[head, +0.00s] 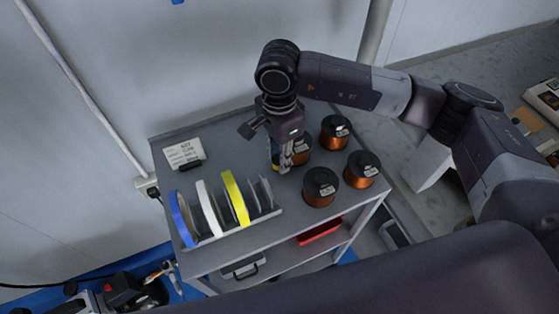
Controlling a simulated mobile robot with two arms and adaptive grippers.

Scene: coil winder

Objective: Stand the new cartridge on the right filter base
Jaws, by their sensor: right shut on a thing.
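My right gripper (285,163) reaches down over the top of a grey cart (233,251), between the tape rack and the copper spools. It is shut on a small, narrow thing (275,154) with yellow and dark parts. The fingers hide much of this thing, and I cannot tell what it is or whether it touches the cart top. I cannot make out a cartridge or a filter base in this view. My left gripper is not in view.
Several copper spools (320,187) stand on the cart's right side, one close behind the gripper. A rack holds blue, white and yellow (235,199) rolls upright at the front left. A label card (184,152) stands at the back left. A red tray (320,231) lies below.

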